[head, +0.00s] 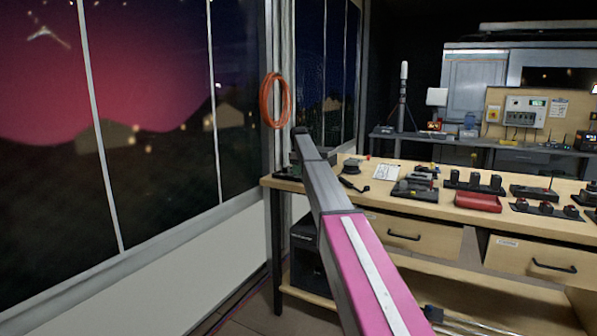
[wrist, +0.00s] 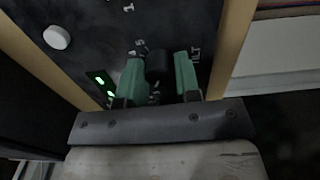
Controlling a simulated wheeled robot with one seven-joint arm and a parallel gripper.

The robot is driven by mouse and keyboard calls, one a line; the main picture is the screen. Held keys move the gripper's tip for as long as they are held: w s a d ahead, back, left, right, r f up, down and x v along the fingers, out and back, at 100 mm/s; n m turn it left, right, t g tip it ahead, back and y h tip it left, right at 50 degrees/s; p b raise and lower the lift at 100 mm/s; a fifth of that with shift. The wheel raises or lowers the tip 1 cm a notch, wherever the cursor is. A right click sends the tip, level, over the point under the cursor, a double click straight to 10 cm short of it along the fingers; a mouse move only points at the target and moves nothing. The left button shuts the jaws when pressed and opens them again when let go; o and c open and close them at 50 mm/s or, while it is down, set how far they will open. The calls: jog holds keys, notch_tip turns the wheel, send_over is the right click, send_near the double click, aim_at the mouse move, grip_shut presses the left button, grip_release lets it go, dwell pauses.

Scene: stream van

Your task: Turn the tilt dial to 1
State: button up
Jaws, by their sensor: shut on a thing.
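The tilt dial (wrist: 157,68) is a black knob on a dark panel (wrist: 88,35) in the wrist view. My gripper (wrist: 160,76) has green fingers, one on each side of the dial, and is shut on it. White scale marks show around the knob, partly covered by the fingers. Letters reading "ILT" stand right of the right finger. The dial's pointer and exact setting cannot be made out. In the head view my arm reaches toward the left end of the workbench; the gripper and dial are hidden there.
A white round button (wrist: 57,37) and green lights (wrist: 99,80) sit left of the dial. A wooden edge (wrist: 232,45) borders the panel. The workbench (head: 450,212) carries several dark devices and a red tray (head: 478,202). An orange cable coil (head: 275,100) hangs beside the window.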

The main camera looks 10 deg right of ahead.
jog(key=o, duration=0.9)
notch_tip(320, 180, up, 11)
jog(key=shift+f, duration=0.1)
